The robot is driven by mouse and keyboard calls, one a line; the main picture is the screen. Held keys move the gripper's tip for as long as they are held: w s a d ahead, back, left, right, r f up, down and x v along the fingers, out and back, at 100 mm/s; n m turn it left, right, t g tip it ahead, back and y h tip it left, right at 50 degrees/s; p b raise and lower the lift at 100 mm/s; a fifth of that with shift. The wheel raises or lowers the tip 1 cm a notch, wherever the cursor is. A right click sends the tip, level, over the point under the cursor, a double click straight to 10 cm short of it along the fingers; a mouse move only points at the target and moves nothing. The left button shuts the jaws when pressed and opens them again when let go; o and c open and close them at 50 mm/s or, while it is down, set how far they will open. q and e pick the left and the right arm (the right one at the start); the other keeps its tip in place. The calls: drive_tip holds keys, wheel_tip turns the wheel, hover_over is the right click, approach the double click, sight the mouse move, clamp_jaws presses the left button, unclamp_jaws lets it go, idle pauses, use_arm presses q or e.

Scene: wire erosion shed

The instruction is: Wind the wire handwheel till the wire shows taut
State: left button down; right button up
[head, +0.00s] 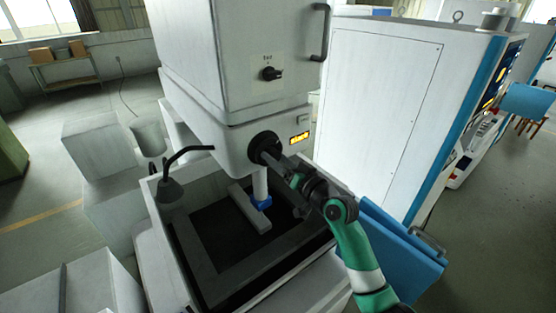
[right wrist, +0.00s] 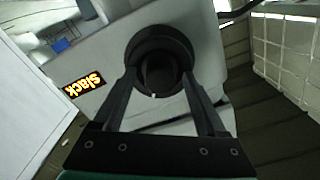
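The wire handwheel (head: 264,146) is a round black wheel on the front of the white machine head. In the right wrist view the handwheel (right wrist: 160,52) faces me, with a small white mark low on its hub. A lit display (right wrist: 84,85) beside it reads "Slack"; it also shows in the head view (head: 299,138). My right gripper (head: 278,158) is at the handwheel. In the right wrist view its two fingers (right wrist: 160,80) stand apart, one on either side of the hub; whether they press on it is unclear. My left gripper is not in view.
A black selector knob (head: 271,73) sits higher on the machine head. A black bent hose (head: 187,152) rises at left. A white cabinet (head: 380,110) stands right.

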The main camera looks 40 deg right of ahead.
drive_tip(key=shift+s, duration=0.1)
drive_tip(key=s+b, duration=0.1)
drive_tip(key=s, duration=1)
drive_tip(key=shift+s+a, duration=0.2)
drive_tip(key=shift+a, duration=0.25)
drive_tip(key=shift+a, duration=0.15)
drive_tip(key=a+r+n+t+y+p, duration=0.3)
drive_tip(key=a+r+n+y, duration=0.3)
drive_tip(key=a+r, duration=1.25)
drive_tip(key=s+r+t+h, duration=0.1)
drive_tip(key=s+r+t, duration=0.2)
drive_tip(key=r, duration=0.6)
drive_tip(key=s+a+r+n+t+h, duration=0.1)
drive_tip(key=s+r+t, duration=0.2)
drive_tip(key=s+r, duration=0.5)
drive_tip(key=shift+s+r+n+p, duration=0.3)
drive_tip(key=shift+r+p, duration=0.1)
drive_tip(key=shift+r, duration=0.25)
